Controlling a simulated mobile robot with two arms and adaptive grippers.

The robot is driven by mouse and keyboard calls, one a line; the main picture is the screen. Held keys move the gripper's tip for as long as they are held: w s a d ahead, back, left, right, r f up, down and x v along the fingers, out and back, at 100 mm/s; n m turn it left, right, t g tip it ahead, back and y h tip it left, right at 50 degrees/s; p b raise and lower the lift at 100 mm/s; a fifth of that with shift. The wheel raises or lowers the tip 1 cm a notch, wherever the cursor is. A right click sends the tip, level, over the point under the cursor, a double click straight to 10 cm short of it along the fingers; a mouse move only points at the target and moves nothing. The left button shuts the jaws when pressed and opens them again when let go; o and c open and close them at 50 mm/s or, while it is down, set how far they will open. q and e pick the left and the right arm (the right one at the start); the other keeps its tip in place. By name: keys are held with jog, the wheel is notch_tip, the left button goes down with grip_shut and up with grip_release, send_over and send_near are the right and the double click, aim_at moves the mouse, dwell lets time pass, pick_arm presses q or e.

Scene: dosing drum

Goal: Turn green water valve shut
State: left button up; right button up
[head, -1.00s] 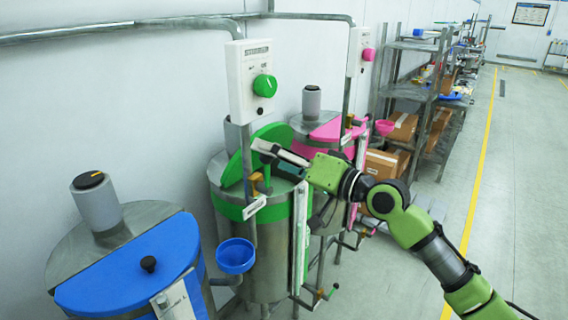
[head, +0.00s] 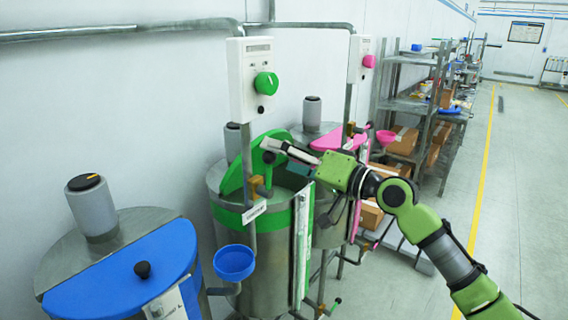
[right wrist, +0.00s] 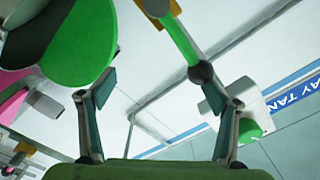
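The green water valve shows in the right wrist view as a green lever (right wrist: 180,38) with a black ball end, on a brass body (right wrist: 158,8). In the head view the brass body (head: 255,186) sits on the vertical pipe in front of the green drum (head: 265,270); the lever is hard to make out there. My right gripper (head: 272,150) is raised near the drum's upright green lid (head: 236,174). Its fingers also show in the right wrist view (right wrist: 160,93), spread wide with nothing between them. The ball lies beyond the fingertips, nearer the right-hand finger. My left gripper is out of view.
A white box with a green dial (head: 266,84) hangs above the valve. A blue drum with a blue funnel (head: 234,262) stands at left. A pink drum and funnel (head: 385,137) stand behind the right gripper.

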jog(key=w+d+f+b, duration=0.2)
jog(key=w+f+b, duration=0.1)
jog(key=f+b, duration=0.3)
jog(key=shift+d+f+b, duration=0.15)
jog(key=shift+b, duration=0.2)
dwell(0.5)
notch_tip(320, 180, down, 2)
jog(key=shift+f+b, duration=0.1)
jog(key=shift+b, duration=0.75)
jog(key=shift+f, duration=0.1)
jog(key=shift+w+f+b, duration=0.15)
jog(key=shift+f+b, duration=0.35)
jog(key=shift+b, duration=0.05)
